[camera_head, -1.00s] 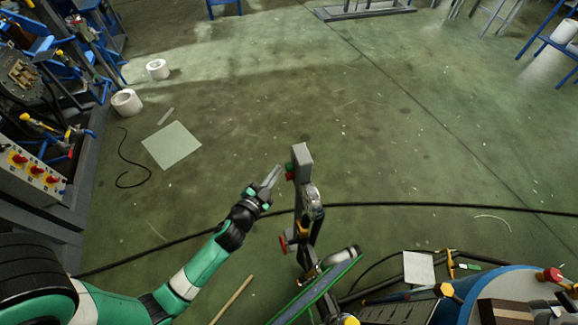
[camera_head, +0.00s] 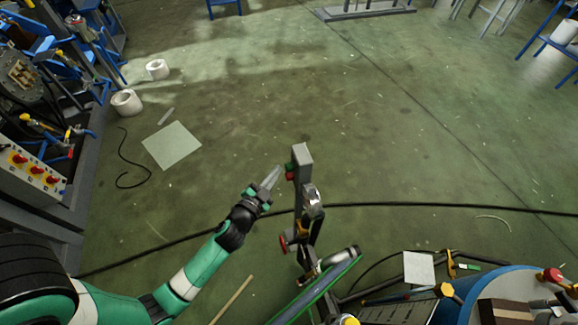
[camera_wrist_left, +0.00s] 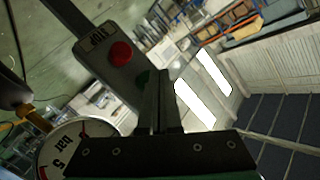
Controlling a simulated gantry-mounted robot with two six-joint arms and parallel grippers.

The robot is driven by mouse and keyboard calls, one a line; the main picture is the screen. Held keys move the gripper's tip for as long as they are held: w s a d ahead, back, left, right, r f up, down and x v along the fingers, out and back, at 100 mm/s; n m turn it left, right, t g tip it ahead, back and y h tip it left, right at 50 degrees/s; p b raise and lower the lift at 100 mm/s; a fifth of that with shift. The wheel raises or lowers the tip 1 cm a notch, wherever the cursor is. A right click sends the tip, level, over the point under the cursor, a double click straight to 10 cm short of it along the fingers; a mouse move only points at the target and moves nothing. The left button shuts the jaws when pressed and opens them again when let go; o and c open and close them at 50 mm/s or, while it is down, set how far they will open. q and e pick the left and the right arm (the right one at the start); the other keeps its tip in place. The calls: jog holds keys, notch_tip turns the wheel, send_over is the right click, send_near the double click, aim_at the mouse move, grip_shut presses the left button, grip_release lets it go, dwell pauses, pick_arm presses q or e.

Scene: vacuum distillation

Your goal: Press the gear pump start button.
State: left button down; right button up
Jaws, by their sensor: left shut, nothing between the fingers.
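The button box (camera_head: 301,156) is a grey block on top of a post, with a green button (camera_head: 290,167) and a red button (camera_head: 290,177) on its left side. In the left wrist view the red button (camera_wrist_left: 121,52) shows clear beside a label, and the green button (camera_wrist_left: 142,77) is partly hidden by my fingers. My left gripper (camera_head: 276,170) is shut and empty, its tips just left of the buttons. In the head view a small gap shows between tips and box. In the left wrist view the fingertips (camera_wrist_left: 160,72) overlap the green button's edge; contact cannot be told. My right gripper is not in view.
A pressure gauge (camera_wrist_left: 73,150) sits close below the box in the left wrist view. A red valve handle (camera_head: 283,243) is on the post below. A black hose (camera_head: 400,204) crosses the floor. The floor beyond the post is open.

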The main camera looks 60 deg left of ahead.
pick_arm(q)
jog(key=shift+w, duration=0.1)
dwell(0.3)
jog(key=shift+w+d+b, duration=0.1)
jog(key=shift+w+b, duration=0.2)
jog(key=shift+w, duration=0.25)
dwell(0.4)
jog(key=shift+s, duration=0.65)
